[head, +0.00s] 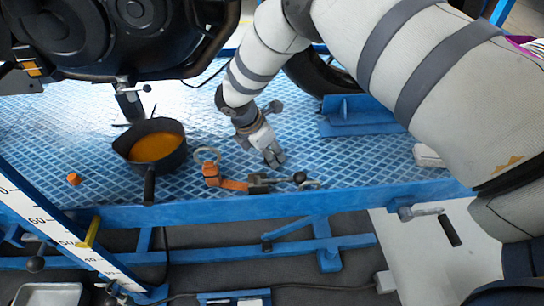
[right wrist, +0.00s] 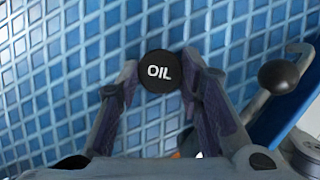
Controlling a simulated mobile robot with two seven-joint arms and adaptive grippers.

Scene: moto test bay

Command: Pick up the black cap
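The black cap (right wrist: 160,71) is a small round disc marked OIL in white, seen from above in the right wrist view. It sits between the fingertips of my right gripper (right wrist: 160,66), with a fingertip against each side. The fingers look shut on it. In the head view, my right gripper (head: 273,160) is low over the blue table, near its front edge. The cap cannot be made out there, and whether it touches the table is unclear. My left gripper is not in view.
Close to the right gripper lie an orange-handled ring tool (head: 230,184) and a dark metal tool (head: 278,181). A black pan (head: 119,147) of orange liquid stands left, beside a small orange block (head: 73,179). A blue bracket (head: 360,128) stands behind right. A dark engine (head: 95,40) overhangs the back left.

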